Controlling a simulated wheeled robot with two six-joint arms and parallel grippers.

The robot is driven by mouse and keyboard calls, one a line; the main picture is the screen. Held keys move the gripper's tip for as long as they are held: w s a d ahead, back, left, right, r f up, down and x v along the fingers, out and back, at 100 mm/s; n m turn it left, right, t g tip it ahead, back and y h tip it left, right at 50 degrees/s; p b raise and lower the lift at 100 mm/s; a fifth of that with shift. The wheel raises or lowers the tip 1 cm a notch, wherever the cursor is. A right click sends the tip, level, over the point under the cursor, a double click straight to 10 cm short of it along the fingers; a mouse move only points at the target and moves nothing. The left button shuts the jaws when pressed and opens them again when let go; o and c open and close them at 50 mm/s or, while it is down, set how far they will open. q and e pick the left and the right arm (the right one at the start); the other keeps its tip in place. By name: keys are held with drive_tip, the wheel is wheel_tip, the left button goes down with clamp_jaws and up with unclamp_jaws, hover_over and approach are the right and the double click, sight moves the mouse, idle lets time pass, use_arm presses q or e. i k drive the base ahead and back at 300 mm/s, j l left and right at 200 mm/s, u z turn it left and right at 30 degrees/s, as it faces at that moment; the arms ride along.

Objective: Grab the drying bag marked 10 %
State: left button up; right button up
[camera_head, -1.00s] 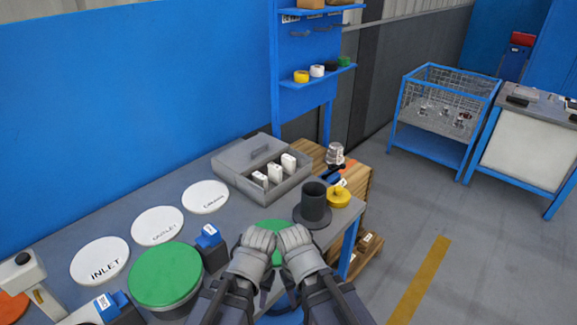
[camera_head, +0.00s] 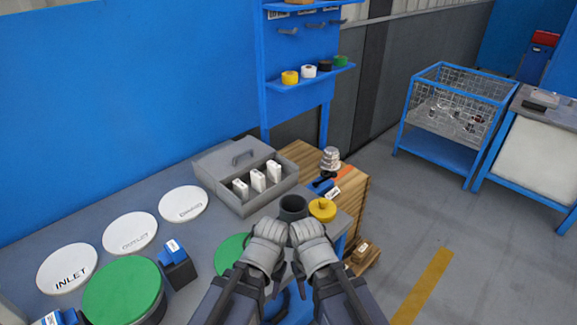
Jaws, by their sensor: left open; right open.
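Three small white bags stand in a row in an open grey box on the table: a left one (camera_head: 240,189), a middle one (camera_head: 258,180) and a right one (camera_head: 273,171). Their markings are too small to read, so I cannot tell which is marked 10 %. The grey box (camera_head: 229,200) has its handled lid at the back. My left gripper (camera_head: 268,232) and my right gripper (camera_head: 306,232) are side by side in front of the box, apart from the bags. Both are open, and I see nothing held in them.
A dark cylinder (camera_head: 293,207) and a yellow part (camera_head: 322,209) stand just beyond my grippers. White discs marked INLET (camera_head: 67,279) and OUTLET (camera_head: 130,233), a third white disc (camera_head: 183,204) and a green-topped round part (camera_head: 122,291) lie left. A wooden pallet stack (camera_head: 350,205) stands right.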

sight(273, 169)
drive_tip(key=i+l, duration=0.25)
drive_tip(key=l, duration=0.25)
drive_tip(key=i+l, duration=0.3)
drive_tip(key=l, duration=0.15)
drive_tip(key=i+l, duration=0.25)
drive_tip(key=l, duration=0.25)
drive_tip(key=i+l, duration=0.25)
drive_tip(key=l, duration=0.25)
drive_tip(key=i+l, duration=0.25)
drive_tip(key=l, duration=0.2)
drive_tip(key=i+l, duration=0.3)
drive_tip(key=l, duration=0.2)
drive_tip(key=i+l, duration=0.25)
drive_tip(key=l, duration=0.2)
drive_tip(key=i+l, duration=0.25)
drive_tip(key=l, duration=0.25)
drive_tip(key=i+l+u, duration=0.1)
drive_tip(key=u, duration=0.6)
drive_tip(key=l+u, duration=0.1)
drive_tip(key=u, duration=1.05)
